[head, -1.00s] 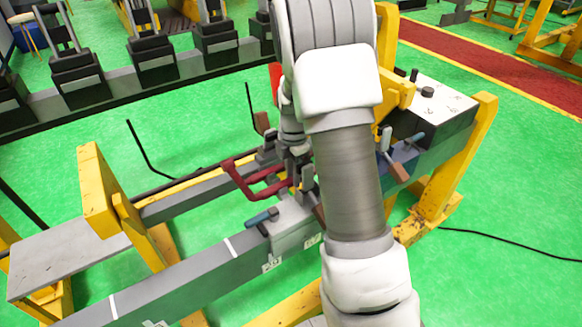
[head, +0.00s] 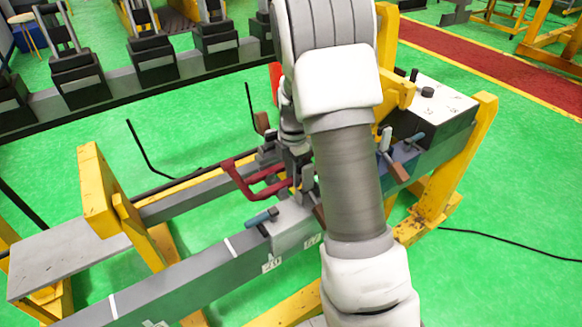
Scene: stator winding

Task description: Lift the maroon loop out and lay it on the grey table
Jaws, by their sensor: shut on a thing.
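The maroon loop (head: 236,180) shows in the middle of the head view, sticking out to the left of my gripper (head: 299,180). It lies across the gap between the two grey beams of the winding machine. My gripper is at the loop's right end and is shut on it. My arm hides the fingertips in part, and the right end of the loop is hidden too. The grey table (head: 68,252) is at the lower left, a flat top on yellow legs.
A yellow upright plate (head: 103,203) stands between the grey table and the loop. A clamp with a blue handle (head: 262,217) sits on the front beam just below the loop. A black box with a white top (head: 436,100) stands at the right. Thin black rods rise behind the beams.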

